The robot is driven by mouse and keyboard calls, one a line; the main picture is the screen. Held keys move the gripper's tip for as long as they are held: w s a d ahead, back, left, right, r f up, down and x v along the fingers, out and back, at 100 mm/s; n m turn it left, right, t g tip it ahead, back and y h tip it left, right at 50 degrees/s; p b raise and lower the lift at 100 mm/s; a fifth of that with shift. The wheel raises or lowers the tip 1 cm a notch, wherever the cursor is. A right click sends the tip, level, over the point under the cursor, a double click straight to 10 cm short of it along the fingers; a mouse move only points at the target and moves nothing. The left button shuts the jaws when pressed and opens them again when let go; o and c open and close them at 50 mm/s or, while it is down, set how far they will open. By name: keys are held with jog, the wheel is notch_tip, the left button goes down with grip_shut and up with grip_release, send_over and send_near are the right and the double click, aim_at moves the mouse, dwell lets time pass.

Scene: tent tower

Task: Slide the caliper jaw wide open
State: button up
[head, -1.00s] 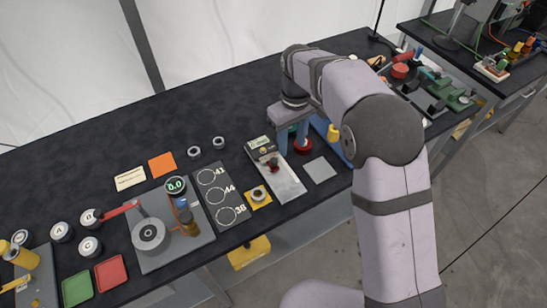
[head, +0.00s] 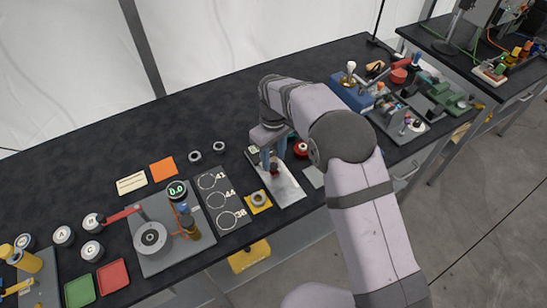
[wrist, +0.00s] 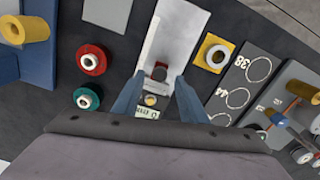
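The caliper is a pale silver plate (head: 287,188) with a small display block at its far end. It also shows in the wrist view as a light plate (wrist: 178,35) with the display (wrist: 150,106) between my fingers. The caliper jaw, a dark slider with a red part (wrist: 159,71), sits near the display end; it shows in the head view too (head: 274,169). My gripper (wrist: 159,80) is over the caliper, its two blue fingers apart on either side of the jaw. I cannot tell whether they touch it. My arm partly hides the display in the head view.
A red ring (wrist: 91,61) and a green ring (wrist: 86,98) stand left of the caliper in the wrist view. A grey square pad (wrist: 104,16) lies beyond them. A yellow pad with a ring (wrist: 214,54) and a dark numbered board (wrist: 240,85) are on the right.

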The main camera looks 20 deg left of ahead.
jog(key=shift+f, duration=1)
jog(key=c, duration=0.9)
jog(key=shift+s+d, duration=2.25)
jog(key=shift+d, duration=0.05)
jog(key=shift+c, duration=0.2)
jog(key=o, duration=0.9)
jog(key=shift+o, duration=0.2)
jog(key=shift+r+b, duration=0.2)
jog(key=shift+b, duration=0.15)
notch_tip(320, 180, up, 7)
jog(key=b, duration=0.2)
